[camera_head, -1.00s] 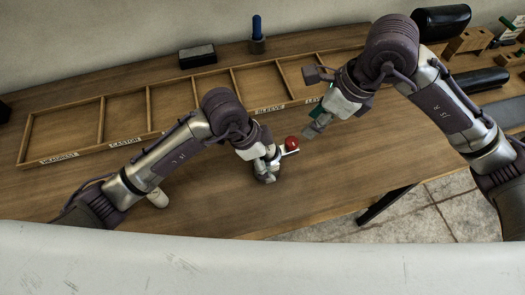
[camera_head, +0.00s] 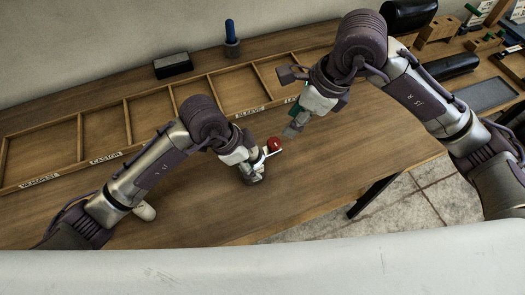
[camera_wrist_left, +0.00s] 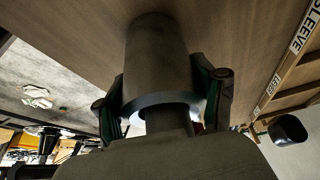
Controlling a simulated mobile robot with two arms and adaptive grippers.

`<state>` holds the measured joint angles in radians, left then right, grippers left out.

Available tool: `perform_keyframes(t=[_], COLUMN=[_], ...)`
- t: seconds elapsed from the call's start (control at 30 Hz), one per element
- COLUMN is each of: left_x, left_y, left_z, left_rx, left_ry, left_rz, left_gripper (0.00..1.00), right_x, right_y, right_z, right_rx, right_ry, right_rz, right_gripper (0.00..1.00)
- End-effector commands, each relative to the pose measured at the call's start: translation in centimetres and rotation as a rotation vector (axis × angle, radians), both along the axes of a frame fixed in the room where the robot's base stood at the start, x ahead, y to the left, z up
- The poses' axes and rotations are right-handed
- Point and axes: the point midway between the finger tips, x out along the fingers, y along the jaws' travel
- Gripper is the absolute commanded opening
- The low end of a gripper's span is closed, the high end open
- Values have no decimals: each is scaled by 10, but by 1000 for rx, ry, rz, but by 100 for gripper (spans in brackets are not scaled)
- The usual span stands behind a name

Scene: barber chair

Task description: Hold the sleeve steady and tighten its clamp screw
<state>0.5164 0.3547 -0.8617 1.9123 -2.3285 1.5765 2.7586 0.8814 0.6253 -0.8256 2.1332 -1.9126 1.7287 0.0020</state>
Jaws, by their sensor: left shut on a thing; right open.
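A dark grey cylindrical sleeve (camera_wrist_left: 157,60) stands between the fingers of my left gripper (camera_wrist_left: 165,100) in the left wrist view. My left gripper (camera_head: 252,175) is shut on it over the bare wood in the head view, where the gripper largely hides the sleeve. A red round knob (camera_head: 273,144) on a pale piece shows just right of the left gripper. I cannot make out the clamp screw. My right gripper (camera_head: 293,130) is open, above and to the right of the red knob, apart from it.
A divided wooden tray (camera_head: 133,155) with labelled compartments lies along the back of the workbench (camera_head: 330,165). A black-topped block (camera_head: 173,66) and a blue-handled tool (camera_head: 231,38) stand behind it. A pale cylinder (camera_head: 145,211) lies near my left arm. The bench's right edge drops to the floor.

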Motion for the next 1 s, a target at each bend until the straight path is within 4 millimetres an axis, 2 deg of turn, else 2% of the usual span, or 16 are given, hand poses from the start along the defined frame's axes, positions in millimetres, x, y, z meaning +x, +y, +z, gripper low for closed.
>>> perform_keyframes(t=[0.17, 0.4, 0.6, 0.8, 0.87, 1.0], left_x=[0, 0, 0, 0, 0, 0], left_y=[0, 0, 0, 0, 0, 0], left_z=[0, 0, 0, 0, 0, 0], left_rx=[-1, -1, 0, 0, -1, -1], left_ry=[0, 0, -1, 0, 0, 0], left_rz=[0, 0, 0, 0, 0, 0], left_gripper=[20, 20, 20, 20, 20, 20], right_x=[2, 7, 11, 13, 13, 12], right_y=[8, 32, 38, 38, 38, 37], right_z=[4, 17, 26, 23, 17, -7], right_rx=[-35, -199, -317, -359, -359, -357], right_ry=[-21, -87, -99, -92, -91, -88], right_rz=[127, 661, 1025, 1159, 1165, 1163], right_gripper=[58, 58, 58, 58, 58, 58])
